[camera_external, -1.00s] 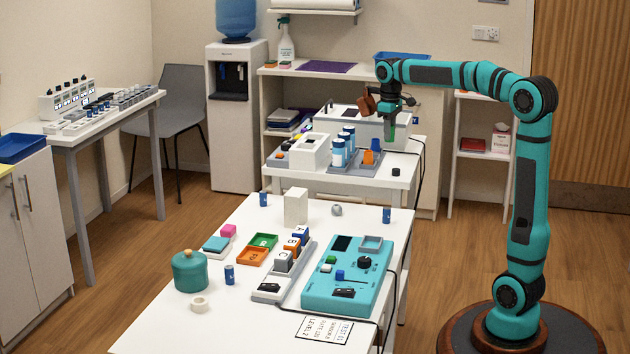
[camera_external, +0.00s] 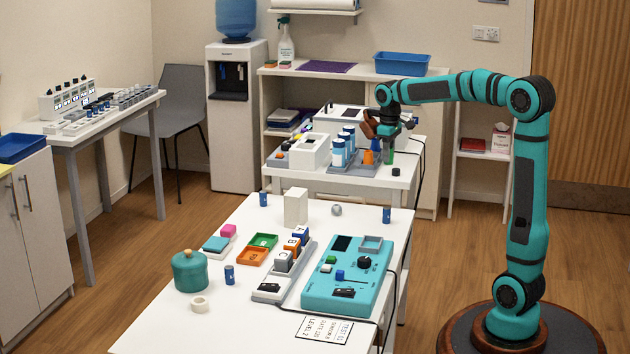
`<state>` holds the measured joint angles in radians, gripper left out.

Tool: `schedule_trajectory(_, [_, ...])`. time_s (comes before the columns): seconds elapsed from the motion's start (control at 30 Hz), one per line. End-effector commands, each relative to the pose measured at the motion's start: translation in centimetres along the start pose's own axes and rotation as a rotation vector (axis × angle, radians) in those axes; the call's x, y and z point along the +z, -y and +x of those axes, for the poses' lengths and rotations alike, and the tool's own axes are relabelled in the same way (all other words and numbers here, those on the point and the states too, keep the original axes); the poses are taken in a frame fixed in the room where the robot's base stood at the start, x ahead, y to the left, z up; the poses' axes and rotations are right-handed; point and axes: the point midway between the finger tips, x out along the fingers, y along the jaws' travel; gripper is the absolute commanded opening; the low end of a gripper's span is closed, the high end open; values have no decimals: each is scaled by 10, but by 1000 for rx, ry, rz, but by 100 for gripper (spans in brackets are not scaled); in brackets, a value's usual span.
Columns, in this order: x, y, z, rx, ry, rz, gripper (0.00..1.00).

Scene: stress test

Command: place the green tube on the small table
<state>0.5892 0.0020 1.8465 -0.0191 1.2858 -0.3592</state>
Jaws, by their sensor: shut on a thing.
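The green tube (camera_external: 389,151) is upright and partly hidden by my gripper above it. My gripper (camera_external: 389,140) points down and is shut on the tube's upper part. Both are over the right part of a small white table (camera_external: 408,162) in the back middle. The tube's lower end is close to the tabletop, right of the orange piece; I cannot tell whether it touches.
On that table are a grey rack with blue-and-white bottles (camera_external: 339,152), an orange piece (camera_external: 369,157), a white box (camera_external: 308,150) and a black knob (camera_external: 396,172). A larger white table (camera_external: 175,325) with a teal panel (camera_external: 318,290) stands in front.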

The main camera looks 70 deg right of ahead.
Motion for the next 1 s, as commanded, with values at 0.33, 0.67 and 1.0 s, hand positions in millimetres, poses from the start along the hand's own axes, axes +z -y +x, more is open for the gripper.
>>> schedule_trajectory(0.33, [0,0,2,0,0,0,50])
schedule_trajectory(0.67, [0,0,-13,1,-1,0,50])
schedule_trajectory(1.0, [0,0,-77,1,-3,0,50])
